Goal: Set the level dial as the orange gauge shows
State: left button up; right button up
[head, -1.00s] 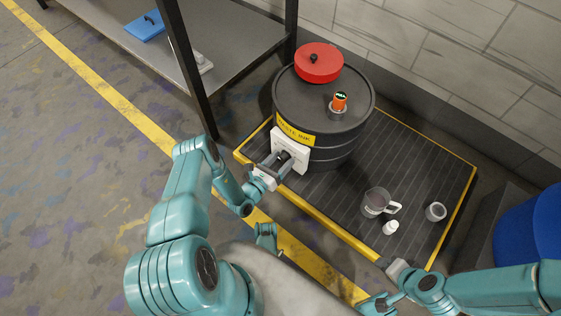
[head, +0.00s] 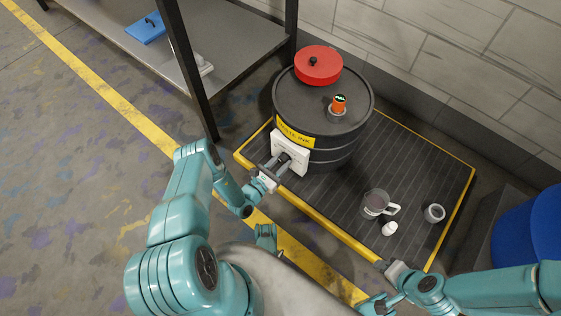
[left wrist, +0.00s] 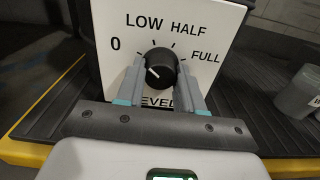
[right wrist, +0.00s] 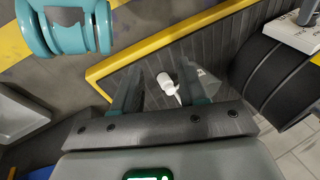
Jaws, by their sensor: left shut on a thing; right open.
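The level dial is a black knob (left wrist: 161,68) on a white plate (left wrist: 215,25) marked 0, LOW, HALF and FULL. Its short white mark sits on the lower left of the knob face, on the side of the 0. My left gripper (head: 277,167) is shut on the knob, one finger on each side. The plate also shows in the head view (head: 291,152), on the drum's front. The orange gauge (head: 340,101) stands on the drum top; its small dark display has green marks too small to read. My right gripper (right wrist: 160,90) is open and empty.
The black drum (head: 345,146) with a red lid piece (head: 319,63) stands on a yellow-edged grate (head: 330,195). A jug (head: 376,203), a white bottle (head: 389,229) and a grey cup (head: 434,213) stand on its right part. A shelf (head: 235,50) is at the upper left.

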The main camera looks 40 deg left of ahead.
pick_arm(q)
jog(key=m+p, duration=0.7)
jog(key=m, duration=1.6)
jog(key=shift+a+r, duration=0.1)
jog(key=shift+r, duration=0.05)
pick_arm(e)
jog(key=s+a+r+g, duration=0.1)
jog(key=s+r, duration=0.3)
jog(key=r, duration=0.3)
jog(key=shift+s+g, duration=0.2)
jog(key=shift+g, duration=0.2)
pick_arm(q)
jog(key=shift+m, duration=0.3)
pick_arm(e)
jog(key=shift+a+r, duration=0.1)
jog(key=shift+r, duration=0.05)
pick_arm(q)
jog(key=o, duration=1)
jog(key=shift+o, duration=0.2)
